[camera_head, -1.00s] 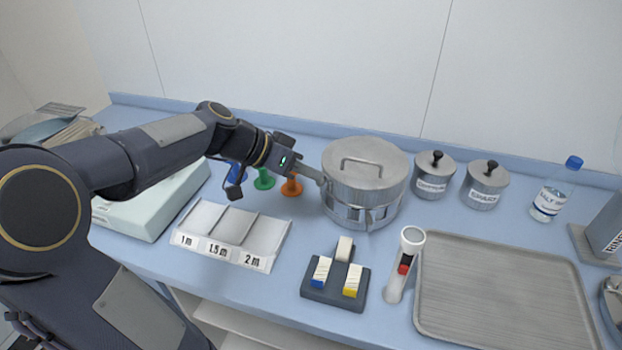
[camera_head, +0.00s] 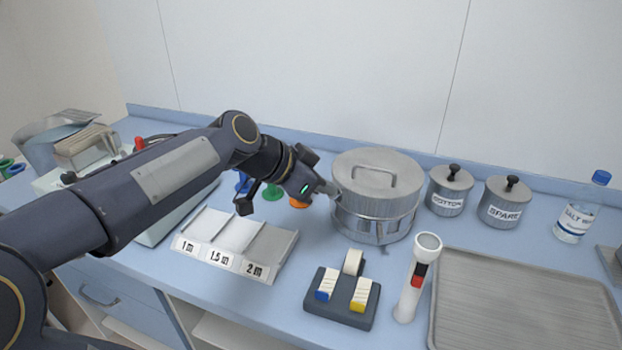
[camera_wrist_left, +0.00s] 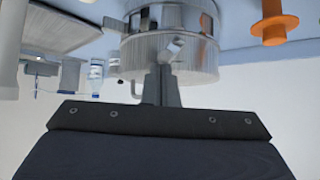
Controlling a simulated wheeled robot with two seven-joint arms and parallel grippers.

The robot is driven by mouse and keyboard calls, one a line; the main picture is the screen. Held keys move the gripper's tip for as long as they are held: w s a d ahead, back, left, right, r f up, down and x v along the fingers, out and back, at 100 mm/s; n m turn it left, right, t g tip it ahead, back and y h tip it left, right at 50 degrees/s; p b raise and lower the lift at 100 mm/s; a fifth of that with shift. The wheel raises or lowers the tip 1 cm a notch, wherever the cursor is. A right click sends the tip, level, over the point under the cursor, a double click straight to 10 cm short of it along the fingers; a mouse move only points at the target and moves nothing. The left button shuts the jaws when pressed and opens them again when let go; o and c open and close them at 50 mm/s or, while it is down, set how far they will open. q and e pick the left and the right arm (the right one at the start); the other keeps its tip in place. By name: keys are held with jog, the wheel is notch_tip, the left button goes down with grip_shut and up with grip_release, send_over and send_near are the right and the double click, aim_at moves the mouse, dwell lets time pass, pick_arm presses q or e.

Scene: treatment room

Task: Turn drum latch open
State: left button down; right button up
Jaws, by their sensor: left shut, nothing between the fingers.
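The drum (camera_head: 376,222) is a round metal pot with a flat lid (camera_head: 360,163) and a looped handle, standing on the blue counter behind the switch block. My left gripper (camera_head: 331,189) is at the left side of the drum, close to its lid rim, with its fingers shut and empty. In the left wrist view the drum (camera_wrist_left: 195,62) shows upside down, and my shut fingers (camera_wrist_left: 160,72) point at its side. A small pale block, seemingly the latch (camera_wrist_left: 174,47), sits just beyond the fingertips; I cannot tell whether they touch it. My right gripper is not in view.
Orange (camera_head: 299,201) and green (camera_head: 272,192) pegs stand under my left wrist. The switch block (camera_head: 341,298), a white torch-like cylinder (camera_head: 416,280) and a ribbed tray (camera_head: 520,300) are in front. Two lidded jars (camera_head: 449,192) and a bottle (camera_head: 581,210) stand right of the drum.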

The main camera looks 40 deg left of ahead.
pick_arm(q)
jog(key=shift+s+d+f+m+t+y+b, duration=0.3)
jog(key=shift+d+f+m+t+y+b, duration=0.4)
jog(key=shift+b, duration=0.7)
jog(key=shift+s+d+f+m+t+y+b, duration=0.3)
jog(key=shift+m+y+b, duration=0.45)
jog(key=shift+b, duration=0.65)
jog(key=shift+d+y, duration=0.15)
jog(key=shift+y, duration=0.2)
jog(key=shift+w+a+f+b, duration=0.1)
jog(key=shift+a+b, duration=0.1)
jog(key=shift+b, duration=0.15)
